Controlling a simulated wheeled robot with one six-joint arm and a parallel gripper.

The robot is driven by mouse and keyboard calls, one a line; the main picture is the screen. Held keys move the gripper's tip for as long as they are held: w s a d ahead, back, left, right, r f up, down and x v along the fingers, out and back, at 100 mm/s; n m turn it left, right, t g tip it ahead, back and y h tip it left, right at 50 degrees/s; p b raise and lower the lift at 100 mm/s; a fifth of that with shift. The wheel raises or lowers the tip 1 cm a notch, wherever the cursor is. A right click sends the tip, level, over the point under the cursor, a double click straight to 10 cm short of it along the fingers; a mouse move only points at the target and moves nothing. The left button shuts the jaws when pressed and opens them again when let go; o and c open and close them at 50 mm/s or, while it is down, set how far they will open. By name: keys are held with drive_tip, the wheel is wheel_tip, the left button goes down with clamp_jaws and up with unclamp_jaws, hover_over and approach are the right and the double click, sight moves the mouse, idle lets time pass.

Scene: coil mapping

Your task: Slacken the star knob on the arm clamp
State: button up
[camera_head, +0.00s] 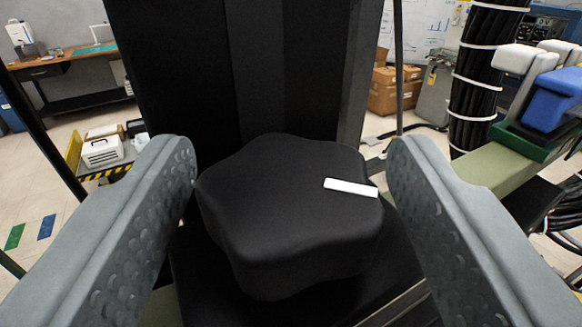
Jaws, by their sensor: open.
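The star knob (290,195) is a large black, rounded, lobed knob in the middle of the view, with a white bar mark (351,187) on the right of its top face. My gripper (292,160) is open, with one grey finger on each side of the knob. The left fingertip looks very close to the knob's left side and the right fingertip close to its right side. I cannot tell whether either touches. The knob's underside and its stem are hidden. The arm clamp cannot be clearly told apart from the dark parts around the knob.
A tall black panel (180,60) stands right behind the knob. At the right are a strapped black cable bundle (482,75) and a green beam (495,165) with blue and white padded blocks (550,100). A wooden desk (75,65) and cardboard boxes (393,90) stand farther back.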

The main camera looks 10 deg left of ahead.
drive_tip(key=c, duration=1)
drive_tip(key=shift+n+y, duration=0.3)
drive_tip(key=shift+y, duration=0.1)
drive_tip(key=shift+d+n+g+y, duration=0.2)
drive_tip(key=shift+n+g+y, duration=0.7)
drive_tip(key=shift+n+y, duration=0.85)
drive_tip(key=shift+n+g+y, duration=0.85)
drive_tip(key=shift+g+y, duration=0.15)
drive_tip(key=shift+y, duration=0.95)
drive_tip(key=o, duration=1)
